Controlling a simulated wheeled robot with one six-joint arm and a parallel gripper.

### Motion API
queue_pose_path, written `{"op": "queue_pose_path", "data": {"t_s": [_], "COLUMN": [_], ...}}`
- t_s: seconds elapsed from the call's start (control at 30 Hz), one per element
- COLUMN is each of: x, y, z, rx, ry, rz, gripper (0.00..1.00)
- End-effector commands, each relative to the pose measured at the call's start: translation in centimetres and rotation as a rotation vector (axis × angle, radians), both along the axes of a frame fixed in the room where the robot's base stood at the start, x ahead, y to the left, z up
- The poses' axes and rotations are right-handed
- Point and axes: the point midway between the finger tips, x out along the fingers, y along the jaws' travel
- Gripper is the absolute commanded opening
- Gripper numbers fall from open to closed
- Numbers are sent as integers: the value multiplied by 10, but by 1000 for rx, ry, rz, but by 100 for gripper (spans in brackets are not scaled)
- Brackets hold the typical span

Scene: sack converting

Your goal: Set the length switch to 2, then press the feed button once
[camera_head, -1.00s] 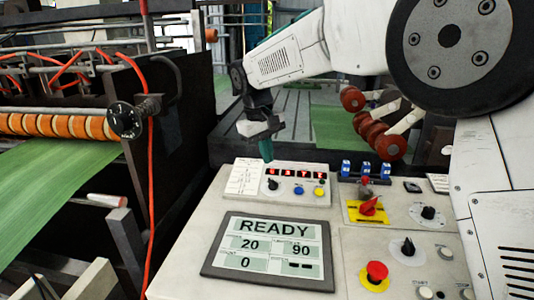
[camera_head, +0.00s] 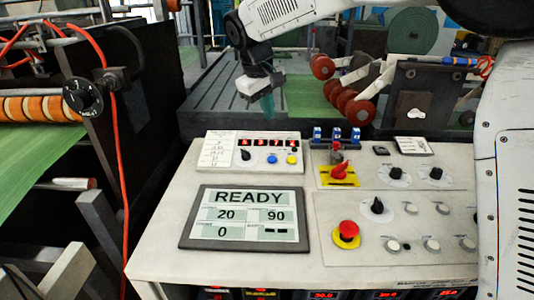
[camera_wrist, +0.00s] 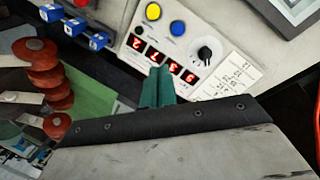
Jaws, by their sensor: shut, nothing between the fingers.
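A small white panel (camera_head: 207,165) on the console's back left has a black rotary knob (camera_head: 246,155), red digit windows (camera_head: 272,142), a blue button (camera_head: 272,160) and a yellow button (camera_head: 292,160). The wrist view shows the same knob (camera_wrist: 204,52), blue button (camera_wrist: 177,28) and yellow button (camera_wrist: 153,11). Labels are too small to read, so I cannot tell which controls are the length switch and feed button. My gripper (camera_head: 268,105) is shut and empty, above and behind the panel, apart from the controls. Its teal fingers (camera_wrist: 157,88) overlap the digit windows in the wrist view.
A screen (camera_head: 245,190) reads READY, 20, 90 and 0. To the right are a red switch on a yellow plate (camera_head: 328,183), a red mushroom button (camera_head: 347,230), and more black knobs (camera_head: 436,174). Blue blocks (camera_head: 336,134) stand at the console's back edge.

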Motion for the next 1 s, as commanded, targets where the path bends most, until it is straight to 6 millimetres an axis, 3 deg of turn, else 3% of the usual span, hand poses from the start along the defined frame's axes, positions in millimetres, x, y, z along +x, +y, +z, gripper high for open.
{"op": "queue_pose_path", "data": {"t_s": [0.03, 0.13, 0.2, 0.33, 0.47, 0.7, 1.0], "x": [2, 12, 16, 15, 2, -37, -49], "y": [-23, -58, -75, -90, -84, -43, -18], "z": [5, 9, 10, 10, 3, -23, -22], "rx": [-16, -46, -58, -53, -7, 145, 249], "ry": [-67, -225, -326, -493, -614, -695, -727], "rz": [10, 70, 132, 285, 472, 774, 868], "gripper": [0, 0, 0, 0, 0, 0, 0]}}
